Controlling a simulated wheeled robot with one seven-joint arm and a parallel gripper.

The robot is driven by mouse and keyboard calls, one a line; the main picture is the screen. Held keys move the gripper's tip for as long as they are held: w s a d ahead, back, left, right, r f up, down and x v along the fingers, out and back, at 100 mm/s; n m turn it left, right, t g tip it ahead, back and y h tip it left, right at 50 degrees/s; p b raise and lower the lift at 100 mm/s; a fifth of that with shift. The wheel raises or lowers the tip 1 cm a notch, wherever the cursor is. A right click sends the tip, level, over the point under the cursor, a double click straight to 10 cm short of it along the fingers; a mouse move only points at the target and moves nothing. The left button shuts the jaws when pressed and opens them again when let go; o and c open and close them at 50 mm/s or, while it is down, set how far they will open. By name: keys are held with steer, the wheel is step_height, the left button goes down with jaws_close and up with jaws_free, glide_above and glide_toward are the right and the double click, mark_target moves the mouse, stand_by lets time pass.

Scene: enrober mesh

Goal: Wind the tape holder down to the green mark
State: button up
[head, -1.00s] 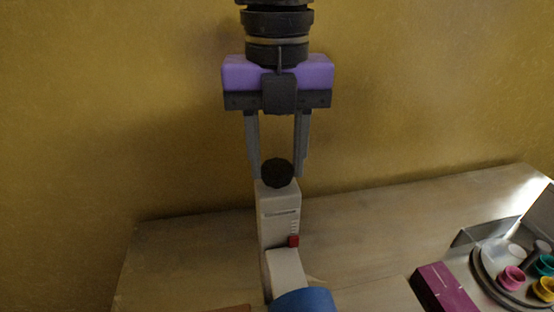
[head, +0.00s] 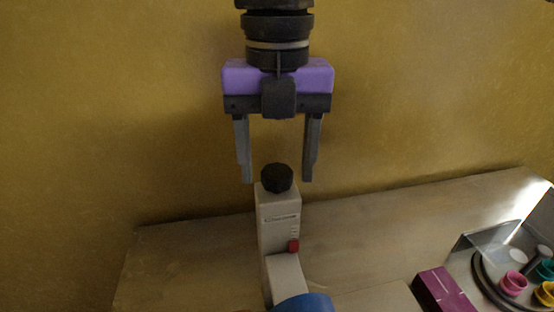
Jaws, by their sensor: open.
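The device is an upright pale column (head: 276,215) with a black faceted knob (head: 277,177) on top. A small red pointer or tab (head: 293,245) sits on its right side, below some short scale marks. A pale arm (head: 286,278) comes forward from the column to a blue roll (head: 304,303), cut off by the bottom edge. I cannot make out a green mark. My gripper (head: 278,181) is open, pointing down, with its grey fingers on either side of the knob and clear gaps between. Whether the fingertips are level with the knob in depth is hard to tell.
A purple box (head: 445,289) stands on the table at the lower right. Beside it is a round dark-rimmed tray (head: 480,281) with pink, yellow and teal cups. A yellow wall (head: 120,110) rises behind. The wooden tabletop (head: 190,258) left of the column is clear.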

mark_target(277, 171)
step_height(277, 171, up, 8)
steer(key=shift+f, duration=0.1)
stand_by(0.4)
